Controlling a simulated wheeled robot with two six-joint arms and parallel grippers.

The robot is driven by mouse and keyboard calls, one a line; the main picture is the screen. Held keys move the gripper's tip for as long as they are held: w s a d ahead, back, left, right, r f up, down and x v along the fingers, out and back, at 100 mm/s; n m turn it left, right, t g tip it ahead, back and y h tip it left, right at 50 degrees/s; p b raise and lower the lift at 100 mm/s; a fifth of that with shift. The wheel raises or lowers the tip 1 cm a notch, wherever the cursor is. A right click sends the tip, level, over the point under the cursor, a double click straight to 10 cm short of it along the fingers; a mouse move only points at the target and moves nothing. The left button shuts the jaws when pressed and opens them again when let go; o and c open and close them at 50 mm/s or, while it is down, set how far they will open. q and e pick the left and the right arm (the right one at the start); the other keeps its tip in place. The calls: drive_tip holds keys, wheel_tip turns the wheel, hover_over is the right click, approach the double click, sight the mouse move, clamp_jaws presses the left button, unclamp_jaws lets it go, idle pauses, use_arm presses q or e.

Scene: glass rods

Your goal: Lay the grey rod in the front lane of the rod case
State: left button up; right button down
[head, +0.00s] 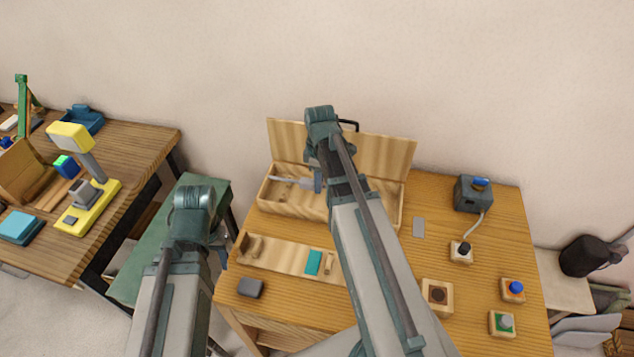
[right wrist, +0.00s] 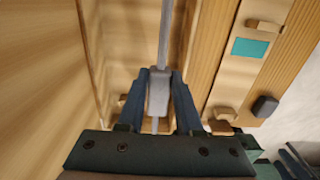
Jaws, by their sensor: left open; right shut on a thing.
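The open wooden rod case (head: 397,208) stands at the back of the table with its lid raised behind it. My right gripper (head: 313,184) is shut on the grey rod (head: 284,179) over the case. In the right wrist view the fingers (right wrist: 160,95) close on a thicker grey part, and the thin rod (right wrist: 165,30) runs lengthwise along the case, near the front wall (right wrist: 212,55). I cannot tell whether the rod touches the case floor. My right arm hides the case's middle in the head view. My left gripper (head: 217,240) is open and empty left of the table.
A dark block (head: 250,288) is at the front left. A grey plate (head: 418,227), a cabled box (head: 473,194) and several button blocks stand right. A second table is left.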

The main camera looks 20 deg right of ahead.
use_arm(q)
drive_tip(key=shift+f+b, duration=3.55)
drive_tip(key=shift+f, duration=0.1)
use_arm(e)
drive_tip(key=shift+f, duration=3.6)
use_arm(q)
drive_tip(key=shift+r, duration=0.15)
use_arm(e)
drive_tip(key=shift+r, duration=0.1)
use_arm(q)
drive_tip(key=shift+r+p, duration=0.55)
drive_tip(key=shift+p, duration=0.15)
use_arm(e)
drive_tip(key=shift+r, duration=0.55)
use_arm(q)
drive_tip(key=shift+f+b, duration=1.05)
use_arm(e)
drive_tip(key=shift+f, duration=1.05)
drive_tip(key=c, duration=0.5)
unclamp_jaws()
use_arm(q)
drive_tip(key=shift+r, duration=0.1)
use_arm(e)
drive_tip(key=shift+r, duration=0.1)
wheel_tip(320, 180, up, 14)
drive_tip(key=p, duration=1.4)
use_arm(q)
wheel_tip(320, 180, up, 14)
